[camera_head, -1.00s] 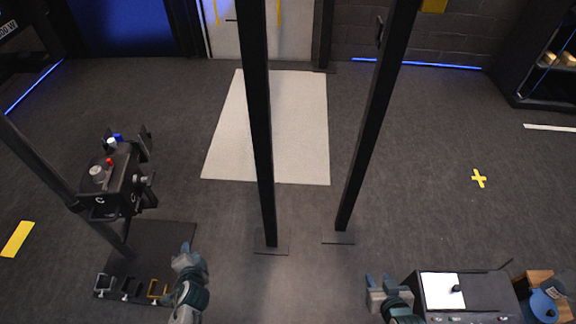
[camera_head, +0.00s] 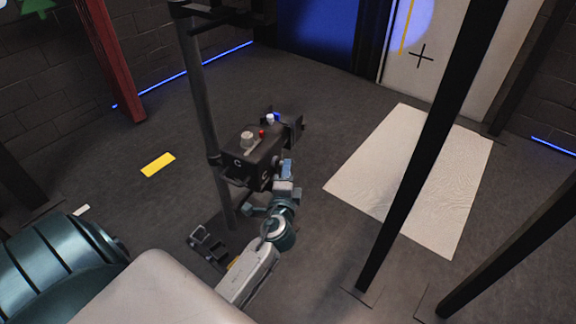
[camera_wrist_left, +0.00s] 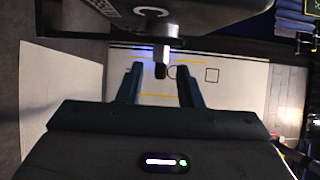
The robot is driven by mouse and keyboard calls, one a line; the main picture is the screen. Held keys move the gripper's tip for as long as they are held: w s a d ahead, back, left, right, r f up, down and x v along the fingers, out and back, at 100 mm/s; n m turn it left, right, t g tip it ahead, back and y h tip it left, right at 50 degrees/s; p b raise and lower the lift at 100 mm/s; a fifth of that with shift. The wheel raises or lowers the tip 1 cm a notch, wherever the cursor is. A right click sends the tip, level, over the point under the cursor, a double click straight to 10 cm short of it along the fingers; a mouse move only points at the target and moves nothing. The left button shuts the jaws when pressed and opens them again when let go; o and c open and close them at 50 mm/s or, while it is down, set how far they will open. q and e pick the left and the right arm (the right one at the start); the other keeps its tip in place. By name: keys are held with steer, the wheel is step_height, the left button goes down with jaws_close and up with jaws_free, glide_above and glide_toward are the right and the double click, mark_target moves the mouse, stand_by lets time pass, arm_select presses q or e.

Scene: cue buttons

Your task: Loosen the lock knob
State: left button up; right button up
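A dark control box (camera_head: 252,160) is mounted on a post at left-centre in the head view. In the left wrist view, a short dark knob with a pale collar (camera_wrist_left: 160,66) projects below the box. My left gripper (camera_head: 287,168) is beside the box on the knob's side. Its fingers (camera_wrist_left: 159,87) are apart, one on each side of the knob in the picture; no contact is visible.
A dark upright (camera_head: 430,155) stands to the right, beside a white floor mat (camera_head: 420,180). A yellow floor strip (camera_head: 158,164) lies at left.

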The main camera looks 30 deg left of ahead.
arm_select(q)
steer(key=shift+x, duration=1.5)
arm_select(e)
steer(key=shift+s+f, duration=0.2)
steer(key=shift+f, duration=0.05)
arm_select(q)
steer(key=shift+c, duration=0.4)
